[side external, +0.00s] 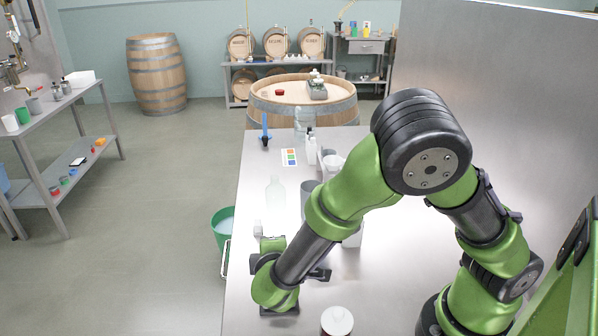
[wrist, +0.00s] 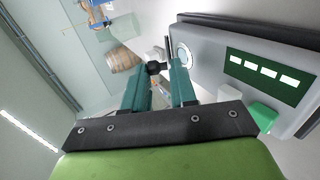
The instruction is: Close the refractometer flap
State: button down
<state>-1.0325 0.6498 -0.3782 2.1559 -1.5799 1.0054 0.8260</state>
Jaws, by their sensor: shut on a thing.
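The refractometer (wrist: 222,48) fills the right of the wrist view as a grey case with a green display (wrist: 270,75) showing white blocks, a green button and a pale round well (wrist: 184,54). My gripper (wrist: 160,70) has two teal fingers beside the well end of the case. The fingers are shut on a small part at their tips; it looks like the refractometer flap, but its outline and angle are unclear. In the side view my gripper is low over the near left of the steel bench, its fingers hidden by my wrist, and the refractometer is mostly hidden there.
A white-lidded jar (side external: 337,321) stands at the bench's near edge. Clear bottles (side external: 276,192), white bottles (side external: 311,148) and a colour card (side external: 289,157) stand or lie farther back. A green bucket (side external: 222,222) is beside the left edge. A steel wall (side external: 500,90) bounds the right.

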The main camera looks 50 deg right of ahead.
jog(key=shift+d, duration=0.2)
jog(key=c, duration=1)
grip_release()
jog(key=shift+o, duration=0.2)
jog(key=shift+a, duration=0.2)
jog(key=v, duration=1.6)
jog(key=shift+s+a, duration=0.3)
